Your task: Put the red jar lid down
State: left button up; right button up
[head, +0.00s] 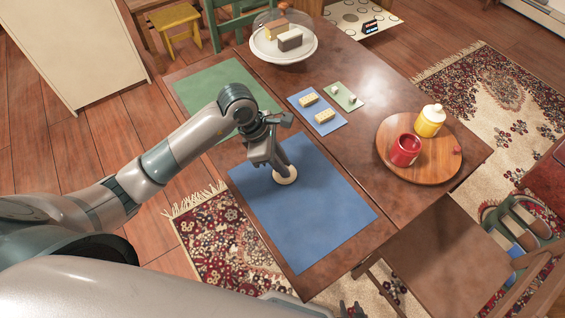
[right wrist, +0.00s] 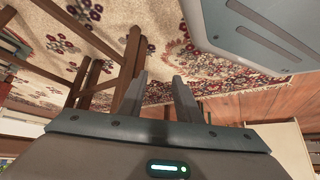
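A pale cream disc (head: 287,179), which looks like the lid of the red jar, is at the blue mat (head: 315,225), near its upper part. My left gripper (head: 284,167) points down at it, and its fingers look shut on the middle of the lid, which they partly hide. I cannot tell whether the lid touches the mat. The red jar (head: 404,151) stands open on a round wooden board (head: 430,176). My right gripper (right wrist: 157,92) is open and empty, with rug and floor beyond it; its tips also show at the bottom edge of the head view (head: 352,310).
A yellow jar (head: 429,123) with a cream lid stands beside the red jar. Small blocks lie on a blue card (head: 316,112) and a green card (head: 343,95). A domed cake stand (head: 283,50) is at the back. A chair (head: 440,255) is at the lower right. Most of the blue mat is bare.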

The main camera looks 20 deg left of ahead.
pick_arm(q)
jog(key=shift+o, duration=1.4)
pick_arm(e)
jog(key=shift+w+r, duration=0.25)
jog(key=shift+w, duration=0.05)
jog(key=shift+s, duration=0.1)
